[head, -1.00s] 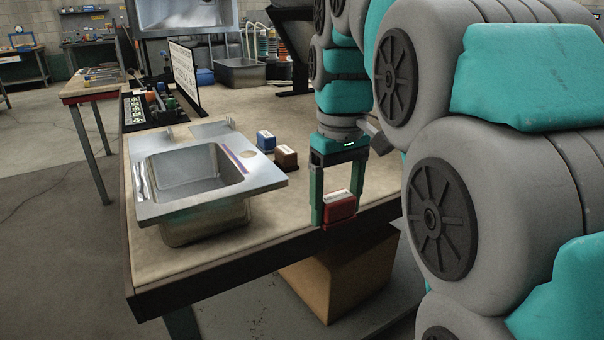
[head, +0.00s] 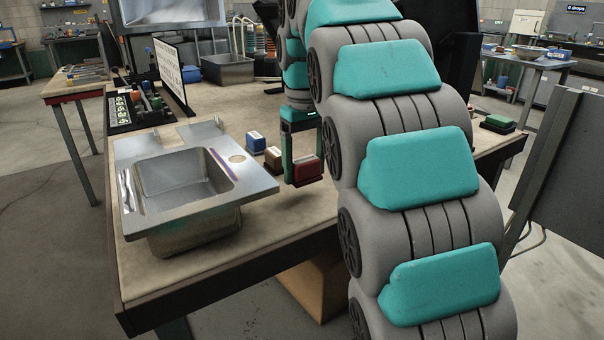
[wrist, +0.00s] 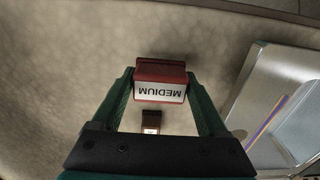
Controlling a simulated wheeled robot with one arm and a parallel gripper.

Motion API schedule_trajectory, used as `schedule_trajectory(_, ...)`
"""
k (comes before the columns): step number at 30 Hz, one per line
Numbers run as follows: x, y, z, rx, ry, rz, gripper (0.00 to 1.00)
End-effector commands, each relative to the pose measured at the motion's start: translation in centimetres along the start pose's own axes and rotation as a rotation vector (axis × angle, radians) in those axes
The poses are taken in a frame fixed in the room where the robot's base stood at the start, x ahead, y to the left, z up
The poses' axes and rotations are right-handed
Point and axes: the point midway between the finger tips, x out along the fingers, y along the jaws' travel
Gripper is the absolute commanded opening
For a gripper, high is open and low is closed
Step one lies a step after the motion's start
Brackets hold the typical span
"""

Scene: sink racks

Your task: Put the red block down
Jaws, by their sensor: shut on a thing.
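The red block (head: 307,170) is between the fingers of my gripper (head: 303,172), which is shut on it. In the wrist view the red block (wrist: 160,80) shows a white label reading "MEDIUM" between the two green fingertips (wrist: 160,84). The fingers point down over the worktable (head: 180,265), to the right of the sink. Whether the block's underside touches the tabletop I cannot tell.
A brown block (head: 273,158) and a blue block (head: 256,141) stand between the sink (head: 260,187) and my gripper. The brown block also shows in the wrist view (wrist: 152,117). Bare tabletop lies in front of the sink. A sign board (head: 170,75) stands behind.

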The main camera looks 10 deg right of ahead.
Motion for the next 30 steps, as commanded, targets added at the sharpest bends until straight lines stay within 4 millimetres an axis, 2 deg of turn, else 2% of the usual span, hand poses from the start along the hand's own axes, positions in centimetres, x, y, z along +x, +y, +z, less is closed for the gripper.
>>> schedule_trajectory(3, 0.2, 0.5, -1.4, 0.0, -0.003, -0.001, 0.32)
schedule_trajectory(7, 0.2, 0.6, -2.0, 0.0, 0.0, 0.0, 0.32)
schedule_trajectory(11, 0.5, 0.6, -2.0, 0.0, -0.002, -0.001, 0.32)
schedule_trajectory(21, 3.5, 0.6, -1.9, 0.001, -0.007, -0.002, 0.32)
schedule_trajectory(30, 3.8, 0.7, -2.0, 0.0, -0.002, -0.001, 0.32)
